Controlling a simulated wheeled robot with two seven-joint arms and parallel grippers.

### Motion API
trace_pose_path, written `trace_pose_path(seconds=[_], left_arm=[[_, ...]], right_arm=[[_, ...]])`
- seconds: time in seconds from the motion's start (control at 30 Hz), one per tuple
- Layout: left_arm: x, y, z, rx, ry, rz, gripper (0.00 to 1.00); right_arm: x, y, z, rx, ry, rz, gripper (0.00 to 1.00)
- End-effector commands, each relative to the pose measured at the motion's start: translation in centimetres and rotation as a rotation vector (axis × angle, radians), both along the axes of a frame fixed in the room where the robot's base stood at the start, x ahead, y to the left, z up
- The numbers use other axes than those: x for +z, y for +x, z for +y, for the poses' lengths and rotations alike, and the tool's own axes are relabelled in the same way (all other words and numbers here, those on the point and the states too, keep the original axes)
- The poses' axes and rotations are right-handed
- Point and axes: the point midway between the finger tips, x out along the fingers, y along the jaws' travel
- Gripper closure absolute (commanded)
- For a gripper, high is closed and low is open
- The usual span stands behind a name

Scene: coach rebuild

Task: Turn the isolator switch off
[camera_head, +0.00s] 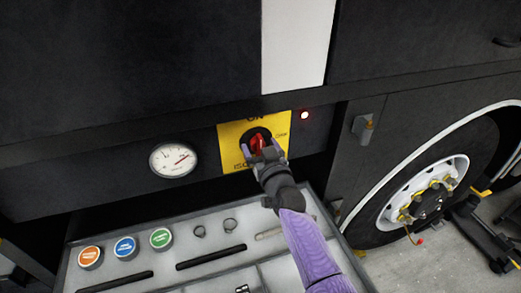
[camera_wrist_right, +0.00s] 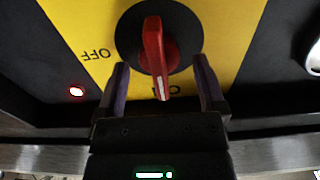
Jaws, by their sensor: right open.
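The isolator switch has a red knob (camera_head: 257,143) on a round black base, set on a yellow plate (camera_head: 227,145) in the dark coach side. In the right wrist view the red knob (camera_wrist_right: 153,48) has a white line at its end, pointing at the partly hidden ON mark. The OFF mark (camera_wrist_right: 97,54) is to the left there. My right gripper (camera_head: 263,155) is in front of the switch. Its open fingers (camera_wrist_right: 161,72) stand on either side of the knob's end, with visible gaps. My left gripper is not in view.
A small red lamp (camera_head: 304,115) glows right of the plate. A round gauge (camera_head: 173,159) is to the left. Below stands a grey tray (camera_head: 150,205) with coloured round caps and other parts. A wheel (camera_head: 428,200) is at the right.

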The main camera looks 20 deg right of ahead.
Motion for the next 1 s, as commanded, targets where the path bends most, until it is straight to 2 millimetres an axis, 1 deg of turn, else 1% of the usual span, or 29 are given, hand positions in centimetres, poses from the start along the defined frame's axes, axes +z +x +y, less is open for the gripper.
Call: trace_pose_path(seconds=[0.2,0.23,0.63,0.67,0.87,1.0], left_arm=[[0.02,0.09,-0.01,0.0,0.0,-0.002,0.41],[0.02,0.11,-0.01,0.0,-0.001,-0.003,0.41],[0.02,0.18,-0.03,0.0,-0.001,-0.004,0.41],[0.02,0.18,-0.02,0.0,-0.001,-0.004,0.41],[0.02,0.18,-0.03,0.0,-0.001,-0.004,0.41],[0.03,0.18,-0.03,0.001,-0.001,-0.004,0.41]], right_arm=[[0.03,0.12,0.0,0.0,0.0,0.0,0.11],[0.03,0.12,0.0,0.0,0.0,0.0,0.13],[0.02,0.09,0.0,0.0,-0.001,0.0,0.98],[0.02,0.09,0.0,0.0,-0.001,0.0,1.0],[0.02,0.09,-0.01,0.0,0.013,0.001,1.0],[0.02,0.09,-0.04,0.0,0.058,0.003,1.0]])
